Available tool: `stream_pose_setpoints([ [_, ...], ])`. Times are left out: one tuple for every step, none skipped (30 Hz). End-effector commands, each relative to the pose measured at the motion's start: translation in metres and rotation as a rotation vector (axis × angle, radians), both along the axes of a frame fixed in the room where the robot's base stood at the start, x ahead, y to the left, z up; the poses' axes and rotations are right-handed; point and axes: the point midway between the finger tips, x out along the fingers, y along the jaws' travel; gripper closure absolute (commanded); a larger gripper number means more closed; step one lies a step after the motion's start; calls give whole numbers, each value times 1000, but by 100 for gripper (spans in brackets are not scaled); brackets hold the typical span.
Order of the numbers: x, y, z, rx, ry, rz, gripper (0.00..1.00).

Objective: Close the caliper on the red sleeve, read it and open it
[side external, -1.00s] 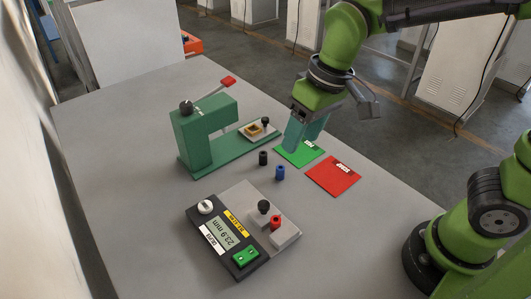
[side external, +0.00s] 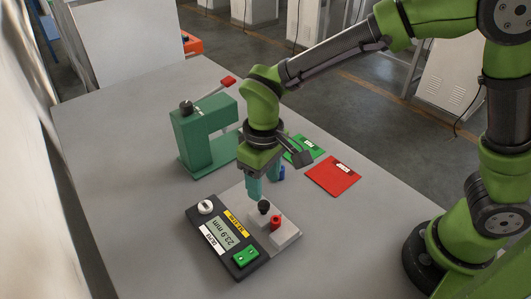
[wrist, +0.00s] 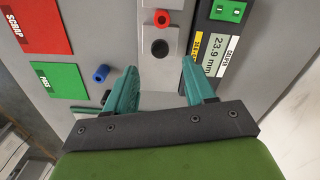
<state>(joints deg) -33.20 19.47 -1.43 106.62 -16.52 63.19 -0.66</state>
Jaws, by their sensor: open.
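The caliper's dark housing (side external: 240,268) has a display (side external: 222,232) reading 23.9 mm, also legible in the wrist view (wrist: 219,52). Beside it, a pale grey base carries light blocks and a black knob (side external: 264,206). The red sleeve (side external: 276,223) stands upright at these blocks; whether the jaws touch it I cannot tell. In the wrist view the red sleeve (wrist: 161,18) lies beyond the black knob (wrist: 159,48). My gripper (side external: 264,186) is open and empty just above and behind the knob. Its teal fingertips (wrist: 159,68) are spread either side of the knob's line.
A green card (side external: 306,149) and red SCRAP card (side external: 333,176) lie flat. A tall green press (side external: 203,135) stands at the back. The front right table is clear.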

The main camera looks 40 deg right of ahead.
Motion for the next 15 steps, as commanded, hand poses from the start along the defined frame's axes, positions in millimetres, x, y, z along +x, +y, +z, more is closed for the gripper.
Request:
stream_pose_setpoints([
  [-1,-1,-12,-3,5,0,46],
  [-1,-1,-18,-3,4,-1,46],
  [-1,0,-27,-3,4,0,46],
  [-1,-1,-32,-3,4,0,46],
  [-1,-1,-37,-3,3,0,46],
  [-1,-1,-44,-2,4,0,46],
  [-1,-1,-48,-2,4,-1,46],
  [-1,0,-52,-2,3,-1,46],
  [-1,0,-57,-2,3,-1,46],
  [0,0,-59,-1,2,-1,46],
  [0,0,-62,0,1,-1,46],
  [0,0,-64,0,1,-1,46],
  [0,0,-66,0,1,-1,46],
  [0,0,-67,0,0,-1,46],
  [0,0,-69,0,0,-1,46],
])
